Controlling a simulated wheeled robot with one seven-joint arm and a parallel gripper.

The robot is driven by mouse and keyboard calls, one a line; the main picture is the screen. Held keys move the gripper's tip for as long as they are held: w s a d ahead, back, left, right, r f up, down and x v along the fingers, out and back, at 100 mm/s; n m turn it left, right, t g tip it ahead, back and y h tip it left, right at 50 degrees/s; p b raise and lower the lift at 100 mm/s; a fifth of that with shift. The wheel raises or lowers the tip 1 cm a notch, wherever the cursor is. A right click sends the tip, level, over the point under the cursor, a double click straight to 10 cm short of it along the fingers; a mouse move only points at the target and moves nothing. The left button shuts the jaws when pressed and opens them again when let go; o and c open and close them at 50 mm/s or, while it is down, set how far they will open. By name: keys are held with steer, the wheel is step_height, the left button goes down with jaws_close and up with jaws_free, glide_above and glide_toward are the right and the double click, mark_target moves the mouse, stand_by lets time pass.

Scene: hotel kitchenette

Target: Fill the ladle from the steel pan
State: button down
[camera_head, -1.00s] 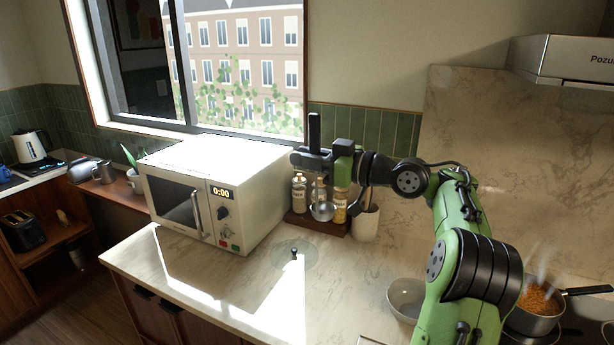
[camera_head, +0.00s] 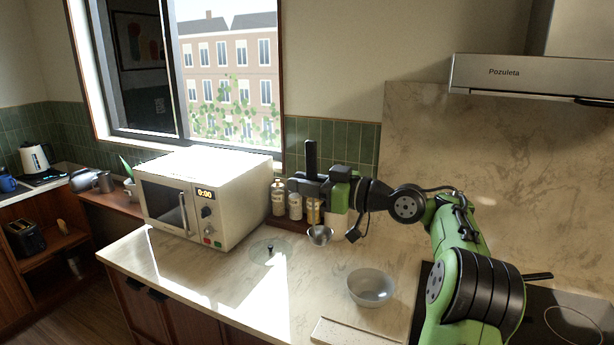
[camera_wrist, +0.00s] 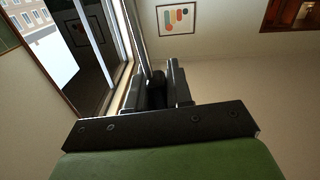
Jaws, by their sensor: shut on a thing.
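My gripper (camera_head: 311,186) is shut on the ladle's dark upright handle (camera_head: 311,155), held in the air in front of the jars by the wall. The ladle's steel bowl (camera_head: 320,236) hangs below the gripper; its inside is too small to read. The steel pan is mostly hidden behind my green arm; only a black handle (camera_head: 540,276), seemingly the pan's, shows to the right over the hob.
A grey bowl (camera_head: 371,292) stands on the marble counter left of my arm, near a pale board (camera_head: 350,333). The black hob (camera_head: 580,310) is at the right under the hood (camera_head: 530,75). Microwave (camera_head: 205,200) and glass lid (camera_head: 268,252) are left. The counter's front left is clear.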

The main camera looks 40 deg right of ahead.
steer(key=s+a+f+n+g+y, duration=0.1)
steer(key=a+f, duration=0.5)
steer(key=f, duration=0.6)
steer(key=s+a+f+n+g+y, duration=0.2)
steer(key=a+f, duration=0.5)
steer(key=f, duration=0.6)
steer(key=s+a+f+n+g+y, duration=0.1)
steer(key=s+a+f+g+y, duration=0.1)
steer(key=a+f, duration=0.5)
step_height(320, 180, down, 6)
steer(key=shift+s+a+n+y, duration=0.2)
steer(key=shift+a+n+y, duration=0.05)
steer(key=shift+n+y, duration=0.15)
